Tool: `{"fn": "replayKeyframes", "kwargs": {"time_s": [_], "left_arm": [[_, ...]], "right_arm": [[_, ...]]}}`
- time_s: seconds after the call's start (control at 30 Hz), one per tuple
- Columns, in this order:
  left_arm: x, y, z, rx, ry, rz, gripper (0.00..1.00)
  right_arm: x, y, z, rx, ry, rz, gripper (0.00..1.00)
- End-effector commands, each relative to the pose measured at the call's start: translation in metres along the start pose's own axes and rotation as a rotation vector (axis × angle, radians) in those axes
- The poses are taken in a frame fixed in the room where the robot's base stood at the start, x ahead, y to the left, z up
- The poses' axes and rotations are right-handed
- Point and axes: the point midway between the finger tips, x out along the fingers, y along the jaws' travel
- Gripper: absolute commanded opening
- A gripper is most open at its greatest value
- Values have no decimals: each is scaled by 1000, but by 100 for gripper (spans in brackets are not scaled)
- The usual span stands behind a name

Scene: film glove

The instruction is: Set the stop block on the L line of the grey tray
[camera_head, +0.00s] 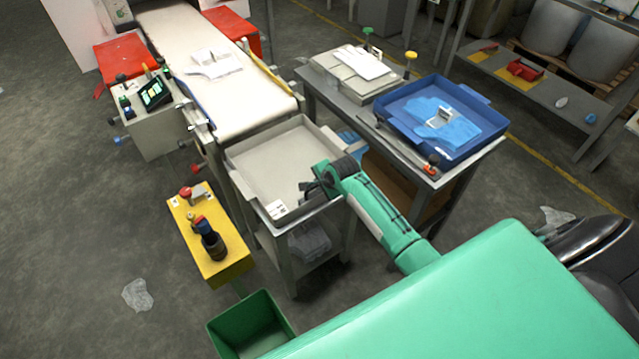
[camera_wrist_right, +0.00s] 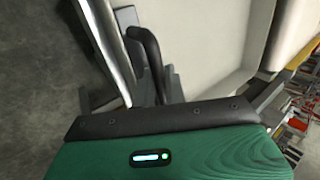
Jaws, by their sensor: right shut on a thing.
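The grey tray (camera_head: 268,158) stands on a metal stand in the middle of the head view. Its floor looks pale and mostly bare, with a white marked card (camera_head: 276,208) at the near left corner. My right gripper (camera_head: 308,188) is at the tray's near right side, low by the wall. In the right wrist view its dark fingers (camera_wrist_right: 152,70) are close together beside the tray's metal rim (camera_wrist_right: 103,45). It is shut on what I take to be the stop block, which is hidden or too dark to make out. The L line cannot be read. My left gripper is out of view.
A conveyor (camera_head: 205,70) ends behind the tray. A blue tray (camera_head: 490,122) with blue film sits on the table at right. A yellow control box (camera_head: 222,262) stands left of the tray, and a green bin (camera_head: 250,325) is in front.

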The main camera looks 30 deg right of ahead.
Motion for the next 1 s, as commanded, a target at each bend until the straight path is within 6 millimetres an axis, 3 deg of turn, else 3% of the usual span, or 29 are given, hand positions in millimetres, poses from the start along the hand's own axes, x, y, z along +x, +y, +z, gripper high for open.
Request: {"fn": "replayKeyframes", "kwargs": {"time_s": [0.23,0.27,0.3,0.67,0.87,1.0], "left_arm": [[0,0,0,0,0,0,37],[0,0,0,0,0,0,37],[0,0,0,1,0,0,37],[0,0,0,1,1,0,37],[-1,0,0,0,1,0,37],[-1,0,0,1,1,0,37]], "right_arm": [[0,-2,0,1,0,-5,0],[2,1,0,1,0,0,16],[1,1,0,0,0,0,21],[-2,-1,0,0,0,-1,21],[-25,-1,0,1,0,-2,21],[-51,-1,0,1,0,-2,21]]}}
